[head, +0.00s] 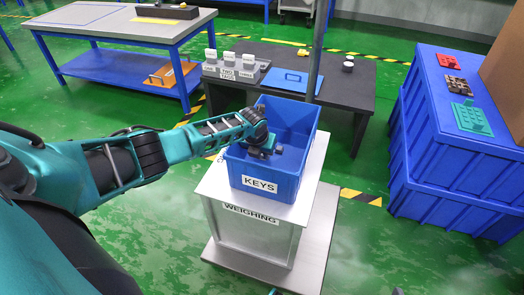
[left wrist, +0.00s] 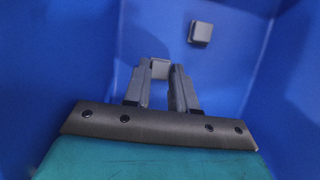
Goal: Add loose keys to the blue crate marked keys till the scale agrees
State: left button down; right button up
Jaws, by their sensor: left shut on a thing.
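The blue crate (head: 263,184) marked KEYS stands on the scale (head: 255,238) marked WEIGHING. My left gripper (head: 264,152) reaches down inside the crate. In the left wrist view, my left gripper (left wrist: 160,80) is shut on a small grey key (left wrist: 160,67) at its fingertips. Another grey key (left wrist: 200,33) lies apart from it, ahead and to the right in the crate. The arm and gripper hide part of the crate's inside. No scale reading can be made out.
A dark table (head: 352,103) behind the crate bears a grey labelled holder (head: 232,72) and a blue panel (head: 290,80). Stacked blue bins (head: 440,165) stand at right, with red, brown and teal pieces (head: 470,118) on top. A blue-framed bench (head: 120,30) is at back left.

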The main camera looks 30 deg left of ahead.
pick_arm(q)
jog(key=shift+f, duration=0.2)
jog(key=c, duration=1.3)
grip_release()
jog(key=shift+c, duration=0.2)
jog(key=o, duration=0.5)
pick_arm(e)
jog(key=shift+s+f, duration=0.2)
jog(key=shift+s, duration=0.1)
pick_arm(q)
jog(key=p+v, duration=0.3)
jog(key=v, duration=0.2)
jog(key=shift+r+p, duration=0.2)
jog(key=shift+p, duration=0.15)
jog(key=p+v, duration=0.3)
jog(key=v, duration=0.4)
jog(key=shift+s+r, duration=0.2)
pick_arm(e)
jog(key=shift+h, duration=0.4)
jog(key=shift+s+d+r, duration=0.1)
jog(key=shift+d+r, duration=0.2)
jog(key=shift+r, duration=0.35)
jog(key=shift+s+d+r, duration=0.1)
jog(key=shift+d+r, duration=0.2)
jog(key=shift+r, duration=0.4)
jog(key=shift+d+r, duration=0.3)
jog(key=shift+r, duration=0.35)
